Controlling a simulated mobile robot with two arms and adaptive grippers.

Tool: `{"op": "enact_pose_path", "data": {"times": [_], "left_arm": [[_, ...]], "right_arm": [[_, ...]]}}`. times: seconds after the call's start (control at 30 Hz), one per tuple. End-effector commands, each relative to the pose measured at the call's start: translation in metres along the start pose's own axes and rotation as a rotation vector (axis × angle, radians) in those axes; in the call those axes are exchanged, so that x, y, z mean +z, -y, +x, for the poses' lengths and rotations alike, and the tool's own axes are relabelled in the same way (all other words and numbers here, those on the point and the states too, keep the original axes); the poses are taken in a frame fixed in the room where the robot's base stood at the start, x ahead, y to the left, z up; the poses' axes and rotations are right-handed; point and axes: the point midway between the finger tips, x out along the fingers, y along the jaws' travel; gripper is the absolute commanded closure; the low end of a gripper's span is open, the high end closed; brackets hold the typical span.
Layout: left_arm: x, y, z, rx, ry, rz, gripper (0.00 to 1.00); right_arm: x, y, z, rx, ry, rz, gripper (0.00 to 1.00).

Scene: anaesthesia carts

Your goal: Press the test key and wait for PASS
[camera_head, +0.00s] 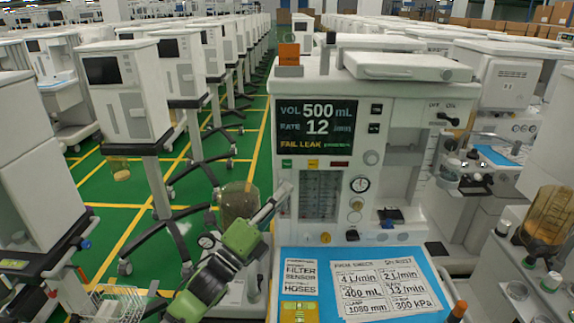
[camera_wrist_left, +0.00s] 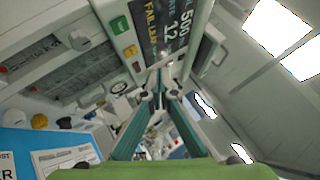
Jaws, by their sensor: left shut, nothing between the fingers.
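The anaesthesia machine (camera_head: 335,200) stands ahead of me. Its dark screen (camera_head: 318,125) reads VOL 500 mL, RATE 12 and FAIL LEAK. Below the screen are a green key (camera_head: 287,163), a yellow key (camera_head: 313,163) and a red key (camera_head: 340,164); their labels are too small to read, so I cannot tell which is the test key. The left wrist view also shows the green key (camera_wrist_left: 120,25) and the yellow key (camera_wrist_left: 130,51). My left gripper (camera_head: 283,190) is shut and empty, below the green key; contact cannot be told. My right gripper is not in view.
A blue mat (camera_head: 430,268) with printed cards covers the worktop below. A glass canister (camera_head: 238,200) stands behind my left arm. Rows of other carts (camera_head: 125,95) fill both sides. Green floor (camera_head: 95,190) with yellow lines is open at the left.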

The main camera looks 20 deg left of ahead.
Motion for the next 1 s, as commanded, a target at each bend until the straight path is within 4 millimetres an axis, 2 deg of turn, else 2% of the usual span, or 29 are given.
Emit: {"op": "enact_pose_path", "data": {"times": [0.1,0.33,0.63,1.0], "left_arm": [[0.006,-0.008,0.008,-0.001,-0.001,0.003,1.00],[0.023,-0.025,0.032,-0.001,0.000,0.004,1.00],[0.039,-0.041,0.053,-0.001,0.000,0.001,1.00],[0.042,-0.042,0.058,0.001,0.000,0.000,1.00]], "right_arm": [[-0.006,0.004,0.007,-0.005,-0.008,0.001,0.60],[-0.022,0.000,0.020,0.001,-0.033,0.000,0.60],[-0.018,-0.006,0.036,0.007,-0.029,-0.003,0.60],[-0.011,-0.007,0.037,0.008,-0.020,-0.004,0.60]]}}
